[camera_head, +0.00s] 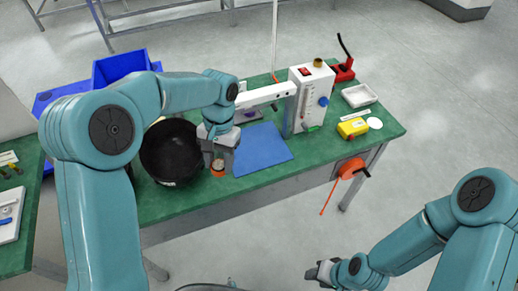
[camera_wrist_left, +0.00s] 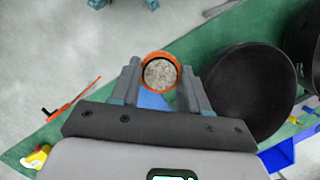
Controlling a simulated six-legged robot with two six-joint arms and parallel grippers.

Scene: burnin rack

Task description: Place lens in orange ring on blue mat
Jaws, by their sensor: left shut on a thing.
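The lens in its orange ring (camera_head: 219,171) is held by my left gripper (camera_head: 218,163), beside the left edge of the blue mat (camera_head: 265,151) in the head view. In the left wrist view, the orange ring (camera_wrist_left: 160,71) sits between the tips of my left gripper (camera_wrist_left: 160,85), with a speckled grey face inside it. Part of the blue mat (camera_wrist_left: 150,99) shows below the ring there. My right gripper (camera_head: 321,272) is low in front of the table, away from the lens; its jaws are too small to read.
A black bowl (camera_head: 172,152) stands left of the mat. A white instrument (camera_head: 312,95) stands behind it to the right. A yellow device (camera_head: 352,128) and white tray (camera_head: 358,95) lie farther right. An orange reel (camera_head: 350,168) hangs at the front edge. The mat's visible surface is bare.

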